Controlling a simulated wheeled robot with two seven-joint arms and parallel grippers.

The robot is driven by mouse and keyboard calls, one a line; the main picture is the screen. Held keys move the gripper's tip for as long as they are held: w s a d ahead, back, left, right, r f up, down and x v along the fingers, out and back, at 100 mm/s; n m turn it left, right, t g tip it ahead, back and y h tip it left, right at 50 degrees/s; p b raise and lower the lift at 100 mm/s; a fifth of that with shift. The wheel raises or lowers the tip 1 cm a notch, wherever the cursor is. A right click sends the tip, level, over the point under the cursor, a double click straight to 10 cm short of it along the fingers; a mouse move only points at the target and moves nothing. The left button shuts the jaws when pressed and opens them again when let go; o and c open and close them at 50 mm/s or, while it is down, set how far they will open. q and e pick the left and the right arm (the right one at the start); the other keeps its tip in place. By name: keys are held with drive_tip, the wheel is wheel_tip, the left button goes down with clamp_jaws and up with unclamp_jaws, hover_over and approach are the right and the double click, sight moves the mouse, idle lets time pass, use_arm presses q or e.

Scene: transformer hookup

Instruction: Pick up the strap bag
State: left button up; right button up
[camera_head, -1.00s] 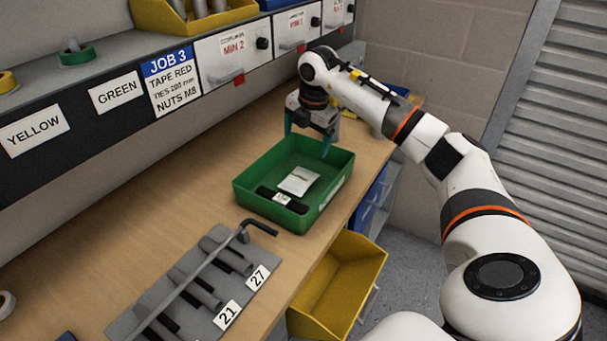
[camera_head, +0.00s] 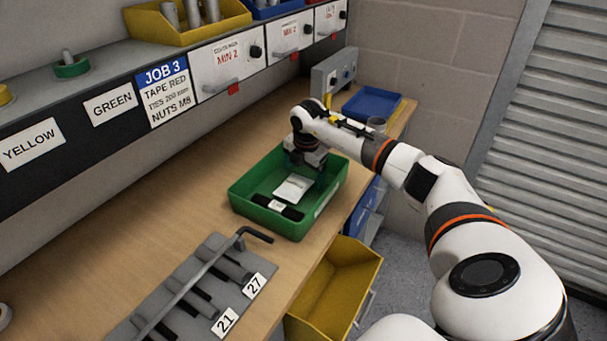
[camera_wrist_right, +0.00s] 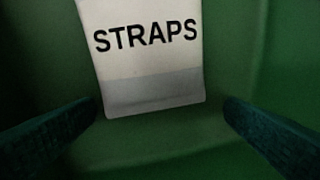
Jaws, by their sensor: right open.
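The strap bag is a white packet (camera_head: 293,189) lying in the green tray (camera_head: 252,217). In the right wrist view the strap bag (camera_wrist_right: 148,45) shows the printed word STRAPS and a grey lower band. My right gripper (camera_head: 306,178) is down inside the far part of the tray, just beyond the bag. In the right wrist view the fingers of my right gripper (camera_wrist_right: 162,122) are open and apart, one on each side of the bag's lower end, with nothing between them gripped. My left gripper is not in view.
A black item with a white label (camera_head: 277,206) lies in the tray's near end. A tool rack (camera_head: 195,290) stands nearer on the bench. A yellow bin (camera_head: 335,285) is below the bench edge.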

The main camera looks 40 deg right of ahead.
drive_tip(key=shift+s+a+f, duration=0.1)
drive_tip(key=shift+f, duration=0.1)
drive_tip(key=c, duration=1.1)
